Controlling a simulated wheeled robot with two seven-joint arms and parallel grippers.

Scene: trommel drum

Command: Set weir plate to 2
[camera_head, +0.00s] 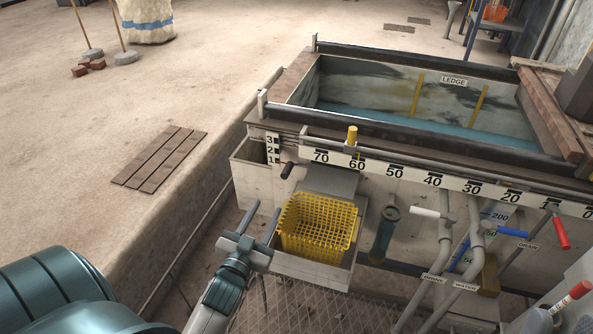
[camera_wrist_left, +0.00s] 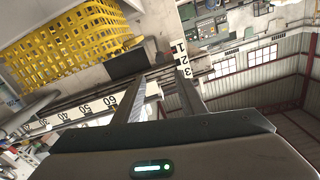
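A short upright scale (camera_head: 272,149) marked 3, 2, 1 stands at the tank's left end, beside a small side box (camera_head: 245,165). A dark handle (camera_head: 287,170) sits just below and right of the scale. I cannot clearly make out the weir plate itself or its setting. The scale also shows in the left wrist view (camera_wrist_left: 182,60), beyond the fingers. My left gripper (camera_head: 261,220) is open and empty, in front of and below the scale, left of the yellow basket, apart from the handle. My right gripper is not in view.
A yellow mesh basket (camera_head: 318,226) sits in a trough close to my left gripper. A long ruler (camera_head: 435,180) runs along the tank front. Grey pipes and a white lever (camera_head: 426,212) stand right. Open floor lies left.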

